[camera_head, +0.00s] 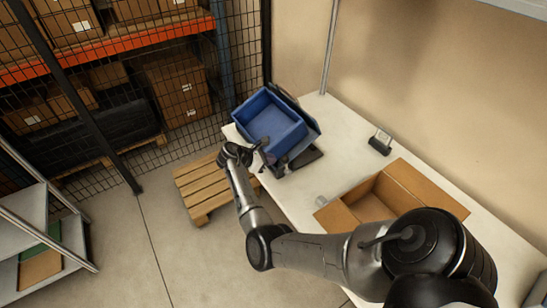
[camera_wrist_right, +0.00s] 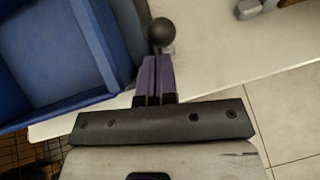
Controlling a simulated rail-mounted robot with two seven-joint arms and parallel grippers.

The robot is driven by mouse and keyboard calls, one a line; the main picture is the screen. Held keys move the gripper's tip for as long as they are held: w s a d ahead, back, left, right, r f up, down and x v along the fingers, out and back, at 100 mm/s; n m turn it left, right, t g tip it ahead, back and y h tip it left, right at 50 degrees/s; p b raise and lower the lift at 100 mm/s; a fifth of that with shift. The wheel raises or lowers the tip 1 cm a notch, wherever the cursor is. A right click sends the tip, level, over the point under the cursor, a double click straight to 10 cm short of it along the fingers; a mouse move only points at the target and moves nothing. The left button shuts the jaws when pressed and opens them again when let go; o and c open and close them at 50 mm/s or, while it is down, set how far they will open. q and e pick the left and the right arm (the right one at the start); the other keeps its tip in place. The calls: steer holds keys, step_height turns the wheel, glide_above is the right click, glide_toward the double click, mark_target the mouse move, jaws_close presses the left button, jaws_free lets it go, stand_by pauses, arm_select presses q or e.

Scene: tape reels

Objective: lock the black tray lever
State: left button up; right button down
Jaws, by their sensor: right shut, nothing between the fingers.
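In the head view my right gripper (camera_head: 262,150) is at the near side of the blue bin (camera_head: 272,117), which sits tilted on a dark stand (camera_head: 305,158). The lever is too small to make out there. My left gripper is not in view.
The white table (camera_head: 335,125) runs along the wall. An open cardboard box (camera_head: 350,215) and a small black-and-silver object (camera_head: 381,142) stand on it. A wooden pallet (camera_head: 210,185) lies on the floor beside the table. A mesh fence and shelves are at the left.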

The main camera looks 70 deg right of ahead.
steer(key=p+v, duration=0.4)
steer(key=v, duration=0.3)
steer(key=shift+r, duration=0.35)
steer(key=shift+w, duration=0.1)
